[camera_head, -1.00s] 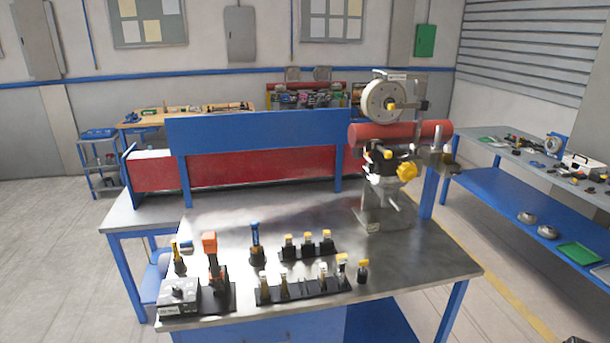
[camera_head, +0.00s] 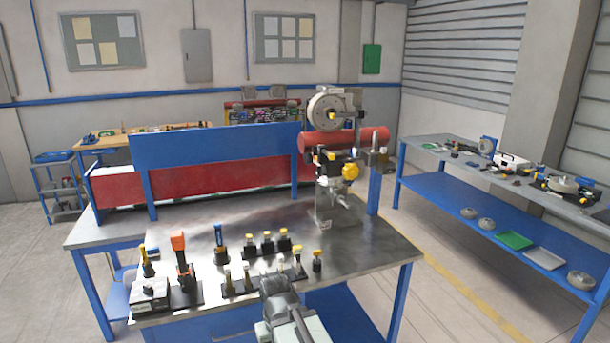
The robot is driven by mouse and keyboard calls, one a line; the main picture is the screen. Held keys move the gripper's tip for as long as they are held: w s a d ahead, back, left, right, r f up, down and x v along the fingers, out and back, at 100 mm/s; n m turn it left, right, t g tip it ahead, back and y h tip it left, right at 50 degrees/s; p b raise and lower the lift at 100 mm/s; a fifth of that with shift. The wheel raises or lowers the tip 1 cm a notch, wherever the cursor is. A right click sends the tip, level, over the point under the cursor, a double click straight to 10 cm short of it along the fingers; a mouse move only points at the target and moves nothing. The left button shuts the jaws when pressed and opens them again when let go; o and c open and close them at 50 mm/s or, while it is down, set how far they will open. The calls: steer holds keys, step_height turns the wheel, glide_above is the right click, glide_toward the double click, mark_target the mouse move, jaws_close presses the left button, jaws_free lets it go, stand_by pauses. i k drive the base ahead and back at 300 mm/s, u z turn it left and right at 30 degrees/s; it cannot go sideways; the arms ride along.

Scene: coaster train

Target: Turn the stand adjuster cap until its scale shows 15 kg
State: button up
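A metal stand (camera_head: 335,205) rises at the right rear of the steel-topped workbench (camera_head: 375,245). I cannot tell which part is the adjuster cap, and no kg scale is legible. Part of my grey arm shows at the bottom centre, in front of the bench; no gripper fingers can be made out.
Black racks (camera_head: 240,285) with several yellow-topped tools stand at the bench front. Left of them are an orange-topped tool (camera_head: 179,243) and a grey box (camera_head: 150,295). A blue-and-red barrier (camera_head: 215,155) runs behind. Open floor separates the bench from the right-hand shelf table (camera_head: 470,205).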

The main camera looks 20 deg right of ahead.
mark_target(349, 170)
steer(key=u, duration=0.15)
steer(key=i, duration=1)
steer(key=z, duration=0.05)
